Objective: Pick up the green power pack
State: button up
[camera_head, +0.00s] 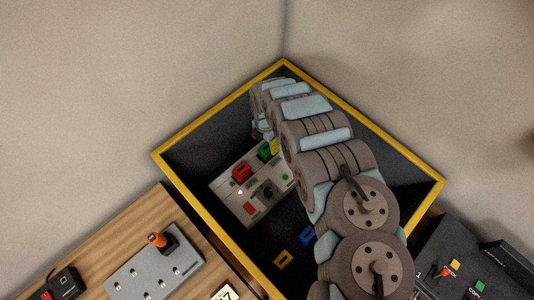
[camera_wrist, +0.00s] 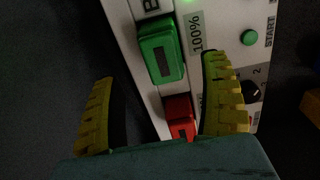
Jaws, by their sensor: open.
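The green power pack (camera_wrist: 161,50) sits upright in a white panel, below a letter B and beside a "100%" label, in the wrist view. In the head view the green pack (camera_head: 264,152) shows partly, next to my arm. My gripper (camera_wrist: 158,95) is open and empty. Its yellow fingers are spread, the left one over dark floor and the right one over the panel. The green pack lies beyond the fingertips, between their lines. A red pack (camera_wrist: 180,116) on the panel lies between the fingers. The gripper itself is mostly hidden behind my arm in the head view.
The white panel (camera_head: 226,197) lies in a dark bin with a yellow rim (camera_head: 212,237). A yellow block (camera_head: 283,258) and a blue block (camera_head: 307,236) lie on the bin floor. A wooden table (camera_head: 102,257) with a grey switch box (camera_head: 150,272) stands at left.

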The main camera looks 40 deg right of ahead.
aim_at(268, 146)
jog(key=shift+s+d+f+b, duration=0.15)
jog(key=shift+f+b, duration=0.3)
jog(key=shift+f, duration=0.95)
jog(key=shift+s+d+f+b, duration=0.1)
jog(key=shift+f+b, duration=0.3)
jog(key=shift+f, duration=1)
jog(key=c, duration=1.3)
